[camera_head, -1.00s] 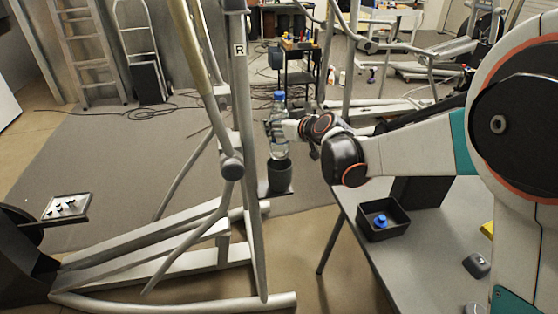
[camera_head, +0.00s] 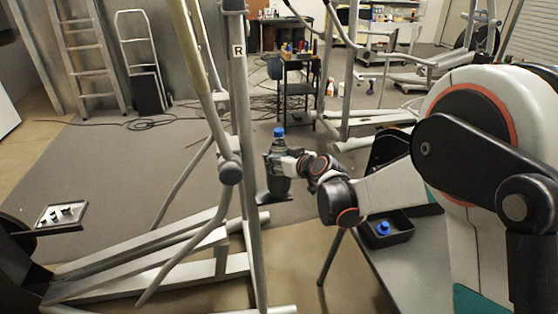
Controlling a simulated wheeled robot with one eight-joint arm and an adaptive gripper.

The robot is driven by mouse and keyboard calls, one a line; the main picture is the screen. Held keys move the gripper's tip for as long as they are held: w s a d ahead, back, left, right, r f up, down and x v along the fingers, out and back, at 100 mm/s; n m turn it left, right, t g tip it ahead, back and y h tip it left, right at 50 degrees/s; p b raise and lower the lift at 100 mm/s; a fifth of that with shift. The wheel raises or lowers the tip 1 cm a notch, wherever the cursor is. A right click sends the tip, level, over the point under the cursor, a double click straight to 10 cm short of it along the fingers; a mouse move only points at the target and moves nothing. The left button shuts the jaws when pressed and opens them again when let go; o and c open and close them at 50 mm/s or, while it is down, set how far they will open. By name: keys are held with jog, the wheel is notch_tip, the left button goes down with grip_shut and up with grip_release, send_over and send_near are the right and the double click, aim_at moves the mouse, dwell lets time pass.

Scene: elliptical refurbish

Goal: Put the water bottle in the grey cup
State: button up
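The water bottle, with its blue cap (camera_head: 279,132), stands upright just right of the grey upright marked R. Its clear upper part (camera_head: 279,145) shows above my gripper (camera_head: 275,162). My gripper reaches in from the right and appears shut around the bottle. The fingers and the cup's rim overlap here, so how deep the bottle sits is hard to see.
The cup is fixed on the exercise machine, close to its upright (camera_head: 244,150). A table at the right holds a black open box (camera_head: 400,236) with a blue-capped item (camera_head: 383,228). A black cart (camera_head: 298,90) stands behind on the grey mat.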

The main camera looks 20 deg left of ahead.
jog(key=o, duration=1.5)
jog(key=shift+f, duration=0.1)
jog(key=p+v, duration=0.3)
jog(key=v, duration=0.9)
jog(key=shift+d+r, duration=0.1)
jog(key=shift+r, duration=0.1)
